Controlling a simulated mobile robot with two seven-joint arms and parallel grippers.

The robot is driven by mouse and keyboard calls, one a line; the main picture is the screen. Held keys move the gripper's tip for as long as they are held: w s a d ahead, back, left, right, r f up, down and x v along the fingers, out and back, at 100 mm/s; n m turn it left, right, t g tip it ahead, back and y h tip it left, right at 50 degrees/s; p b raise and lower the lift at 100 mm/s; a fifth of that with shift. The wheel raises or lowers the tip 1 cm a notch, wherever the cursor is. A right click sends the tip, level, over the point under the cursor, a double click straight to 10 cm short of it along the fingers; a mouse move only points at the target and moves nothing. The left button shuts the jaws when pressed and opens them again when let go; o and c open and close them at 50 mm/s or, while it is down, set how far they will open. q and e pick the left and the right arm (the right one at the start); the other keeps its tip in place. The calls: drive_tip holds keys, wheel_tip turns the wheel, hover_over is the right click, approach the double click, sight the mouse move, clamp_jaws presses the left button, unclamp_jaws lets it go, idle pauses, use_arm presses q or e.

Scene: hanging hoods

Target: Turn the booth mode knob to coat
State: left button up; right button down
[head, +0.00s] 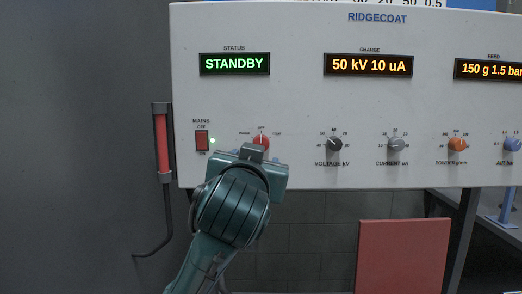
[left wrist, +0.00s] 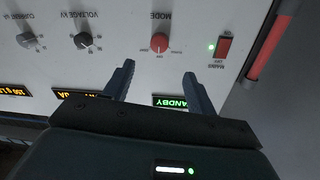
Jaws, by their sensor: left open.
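The booth mode knob (head: 261,142) is red and sits on the white panel, with small labels at its left, top and right; the top one seems to read OFF. It also shows, upside down, in the left wrist view (left wrist: 160,43) beside the word MODE. My left gripper (head: 254,152) is just in front of and below the knob in the head view and hides its lower part. In the left wrist view its two fingers (left wrist: 160,80) are apart with nothing between them, and the knob lies beyond the tips. The pointer's exact direction is hard to tell.
The red mains switch (head: 202,140) is left of the knob, with a green light. The black voltage knob (head: 334,144) and grey current knob (head: 395,144) are to its right. The status display (head: 234,64) reads STANDBY. A red bar (head: 162,143) stands at the panel's left edge.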

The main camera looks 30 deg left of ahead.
sight(261, 143)
use_arm(q)
drive_tip(key=p+x, duration=0.1)
drive_tip(key=x, duration=1.1)
drive_tip(key=shift+w, duration=0.25)
drive_tip(key=shift+a+r, duration=0.1)
drive_tip(key=shift+c, duration=0.5)
drive_tip(key=c, duration=0.9)
